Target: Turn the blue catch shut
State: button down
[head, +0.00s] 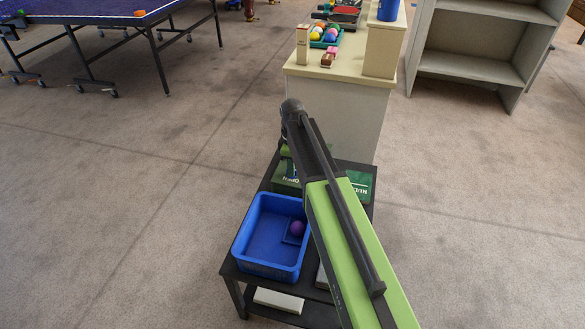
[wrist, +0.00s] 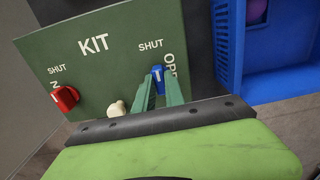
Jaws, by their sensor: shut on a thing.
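A green panel marked KIT (wrist: 85,65) fills the upper left of the wrist view. The blue catch (wrist: 157,73) is on its right side, with SHUT printed above it and OPEN, partly hidden, to its right. My gripper (wrist: 158,88) has its green fingers closed on either side of the blue catch. A pale line shows on the catch's end; its exact angle is hard to tell. A red catch (wrist: 65,98) is on the panel's left, with its own SHUT label.
A blue crate (head: 262,262) with a purple ball (head: 298,228) stands on the dark table (head: 228,268) beside the kit. A cream knob (wrist: 117,108) is on the panel between the catches. A cream cabinet (head: 335,110) stands behind. Open floor lies left.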

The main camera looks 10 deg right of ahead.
jog(key=c, duration=1.4)
grip_release()
jog(key=shift+r, duration=0.1)
notch_tip(320, 180, up, 17)
jog(key=p, duration=1.7)
jog(key=shift+r, duration=0.1)
